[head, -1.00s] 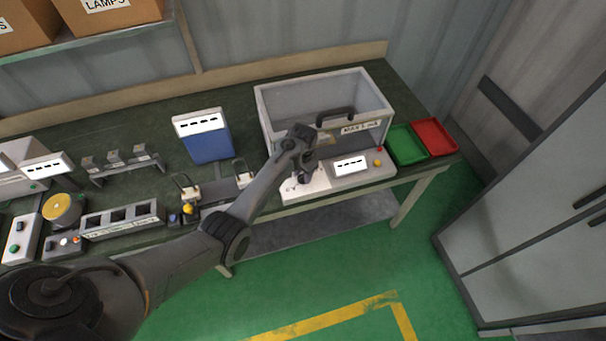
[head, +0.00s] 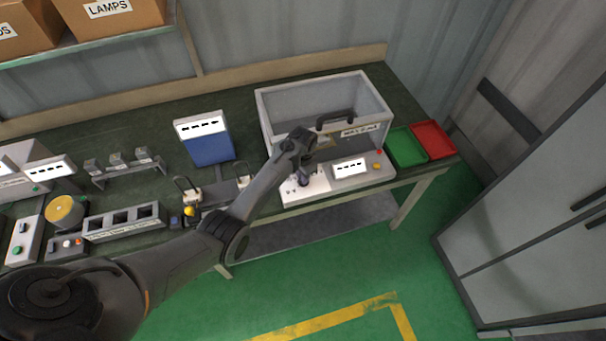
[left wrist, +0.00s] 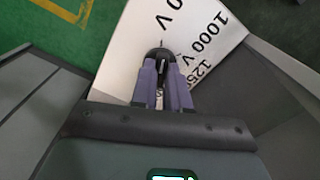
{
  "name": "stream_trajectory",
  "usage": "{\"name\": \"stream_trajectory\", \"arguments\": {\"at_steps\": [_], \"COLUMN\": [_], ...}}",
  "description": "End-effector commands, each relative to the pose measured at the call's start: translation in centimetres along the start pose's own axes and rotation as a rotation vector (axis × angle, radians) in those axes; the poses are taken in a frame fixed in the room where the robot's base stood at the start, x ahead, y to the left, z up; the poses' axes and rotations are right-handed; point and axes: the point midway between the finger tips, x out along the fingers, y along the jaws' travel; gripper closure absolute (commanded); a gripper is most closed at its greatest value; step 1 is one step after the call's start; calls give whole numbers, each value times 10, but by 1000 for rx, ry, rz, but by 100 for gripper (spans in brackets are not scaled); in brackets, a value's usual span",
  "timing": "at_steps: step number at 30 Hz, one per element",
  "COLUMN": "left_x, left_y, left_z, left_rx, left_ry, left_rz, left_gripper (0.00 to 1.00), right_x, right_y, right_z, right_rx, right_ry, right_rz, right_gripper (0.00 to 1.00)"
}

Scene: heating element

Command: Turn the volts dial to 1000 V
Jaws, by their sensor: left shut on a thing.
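The volts dial (left wrist: 158,54) is a dark round knob on a white panel (left wrist: 142,22) in the left wrist view. Printed labels "1000 V" (left wrist: 202,38), a partly cut-off "0 V" and a partly hidden "1250" lie around it. A small dark mark at the knob's top edge points towards the cut-off "0 V" label. My left gripper (left wrist: 160,75) is shut on the dial, its two purple-grey fingers either side of it. In the head view my left gripper (head: 303,176) reaches down onto the white panel at the tester's front left, largely hiding the dial. My right gripper is out of view.
The tester's clear-sided box (head: 275,110) with a black handle (head: 335,117) stands close behind the gripper. A display (head: 349,168) and yellow button (head: 376,166) are to its right. Green (head: 406,147) and red (head: 434,140) trays lie farther right. A blue unit (head: 208,148) stands left.

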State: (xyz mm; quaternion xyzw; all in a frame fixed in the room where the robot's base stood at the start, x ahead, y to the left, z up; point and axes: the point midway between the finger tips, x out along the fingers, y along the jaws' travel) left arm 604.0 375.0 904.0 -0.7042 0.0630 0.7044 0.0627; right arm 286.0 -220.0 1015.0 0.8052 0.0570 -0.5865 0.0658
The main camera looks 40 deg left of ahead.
Motion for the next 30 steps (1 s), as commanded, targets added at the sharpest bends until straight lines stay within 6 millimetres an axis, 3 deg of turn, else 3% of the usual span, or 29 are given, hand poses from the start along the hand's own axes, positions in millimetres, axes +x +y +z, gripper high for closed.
{"name": "stream_trajectory", "arguments": {"at_steps": [12, 30], "left_x": [-2, 0], "left_y": [-1, -1], "left_z": [0, 0], "left_rx": [367, 829], "left_ry": [-1, 0], "left_rz": [-1, -1], "left_gripper": [100, 100], "right_x": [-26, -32], "right_y": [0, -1], "right_z": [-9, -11], "right_rx": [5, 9], "right_ry": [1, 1], "right_rz": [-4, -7], "right_gripper": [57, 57]}}
